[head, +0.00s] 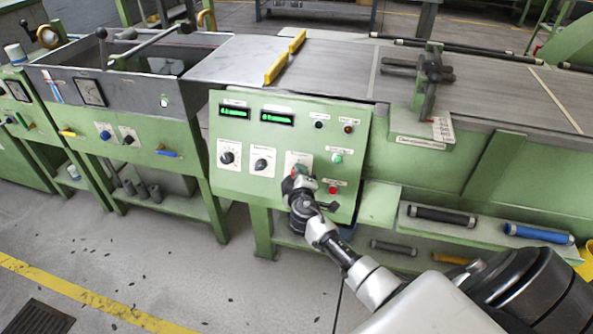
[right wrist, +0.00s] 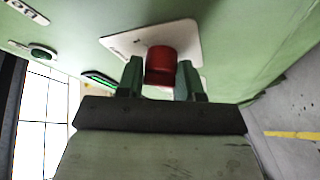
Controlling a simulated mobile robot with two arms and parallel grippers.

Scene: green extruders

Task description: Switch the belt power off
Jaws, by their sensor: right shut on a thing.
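The green control panel (head: 238,188) carries dials, lamps, buttons and two displays. My right gripper (head: 297,178) is at the lower middle of its face, in front of a white plate (head: 298,158). In the right wrist view, a red knob (right wrist: 161,64) on a white plate (right wrist: 118,42) sits between the two fingers of my right gripper (right wrist: 161,82), which is shut on it. In the head view the gripper hides most of this knob. Its switch position cannot be read. Both green displays (head: 234,113) (head: 278,118) are lit. My left gripper is not in view.
Two black dials (head: 227,157) (head: 261,164) are left of the gripper. A green button (head: 337,158) and a red button (head: 333,190) are close on its right. The grey belt (head: 335,62) runs behind the panel. Rollers (head: 441,215) lie on a ledge at right.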

